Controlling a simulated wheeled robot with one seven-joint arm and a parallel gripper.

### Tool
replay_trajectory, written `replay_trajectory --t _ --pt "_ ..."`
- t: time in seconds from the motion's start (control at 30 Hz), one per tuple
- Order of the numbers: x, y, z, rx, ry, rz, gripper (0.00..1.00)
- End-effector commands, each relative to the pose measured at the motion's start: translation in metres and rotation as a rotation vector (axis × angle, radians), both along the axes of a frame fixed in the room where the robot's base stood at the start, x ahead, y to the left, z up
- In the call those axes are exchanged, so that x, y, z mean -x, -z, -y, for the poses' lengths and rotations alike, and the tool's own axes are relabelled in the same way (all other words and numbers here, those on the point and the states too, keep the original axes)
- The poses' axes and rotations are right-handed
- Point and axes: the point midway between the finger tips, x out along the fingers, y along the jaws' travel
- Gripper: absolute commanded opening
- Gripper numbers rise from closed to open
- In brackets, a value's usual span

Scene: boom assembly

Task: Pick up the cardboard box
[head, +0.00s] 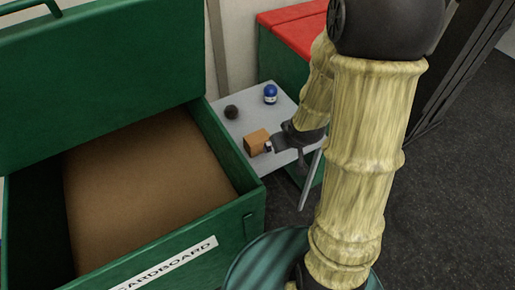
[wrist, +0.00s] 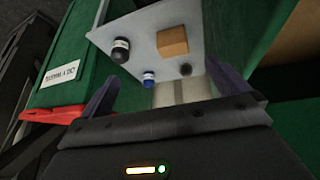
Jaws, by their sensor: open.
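The cardboard box (head: 256,142) is a small orange-brown cube on a light grey shelf (head: 233,129). It also shows in the wrist view (wrist: 172,41), upper middle, on the same shelf (wrist: 210,22). My gripper (head: 296,158) is just right of the box in the head view. In the wrist view, my gripper (wrist: 167,90) has its two fingers spread wide with nothing between them. The box lies beyond the fingertips, apart from them. My gripper partly covers the shelf's right side in the head view.
A blue-capped bottle (head: 270,94), a dark ball (head: 231,112) and a dark jar with a white band (wrist: 121,49) share the shelf. A large open green bin (head: 228,150) labelled CARDBOARD stands left. A green bin with a red lid (head: 295,30) stands behind.

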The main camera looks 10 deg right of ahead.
Motion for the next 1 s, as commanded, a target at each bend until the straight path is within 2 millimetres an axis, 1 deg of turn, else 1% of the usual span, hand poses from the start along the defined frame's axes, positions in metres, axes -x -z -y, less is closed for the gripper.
replay_trajectory --t 0.03,0.1,0.3,0.4,0.5,0.6,0.7,1.0 --pt "-0.008 0.029 0.005 -0.004 -0.021 0.032 1.00" --pt "-0.020 0.050 0.008 -0.012 -0.058 0.094 1.00" --pt "-0.044 0.107 0.010 -0.074 -0.146 0.280 1.00" --pt "-0.051 0.131 0.009 -0.120 -0.175 0.381 1.00" --pt "-0.055 0.149 0.008 -0.172 -0.190 0.481 1.00" --pt "-0.056 0.158 0.008 -0.213 -0.190 0.562 1.00" --pt "-0.056 0.159 0.008 -0.237 -0.190 0.613 1.00" --pt "-0.057 0.156 0.007 -0.243 -0.190 0.630 1.00"
